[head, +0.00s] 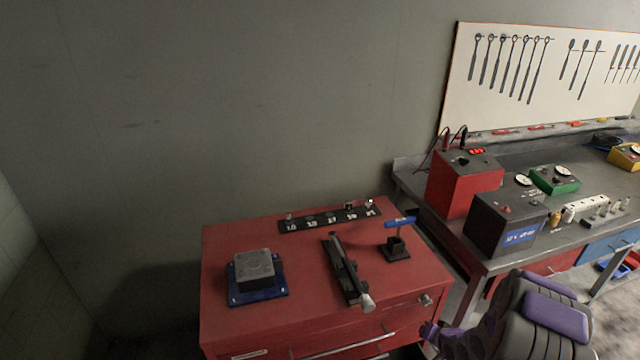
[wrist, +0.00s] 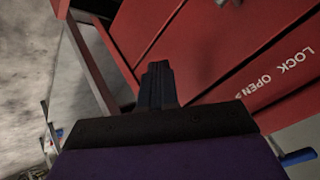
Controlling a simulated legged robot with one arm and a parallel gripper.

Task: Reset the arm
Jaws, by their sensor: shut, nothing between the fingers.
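My gripper (wrist: 157,82) is shut and empty in the wrist view, its dark fingers together in front of the red cabinet (wrist: 205,45). In the head view my arm, dark with purple covers, is at the lower right, beside the right front of the red cabinet (head: 225,300). The fingers are not clearly visible there. In the wrist view the cabinet's drawer fronts and "LOCK OPEN" lettering appear at a tilt. I cannot tell whether the fingers touch the cabinet.
On the cabinet are a grey block on a blue base (head: 257,275), a dark clamp-like tool (head: 345,268), a blue-handled tool (head: 399,223) and a numbered black rack (head: 329,219). A workbench (head: 420,180) with a red box (head: 463,182) stands to the right.

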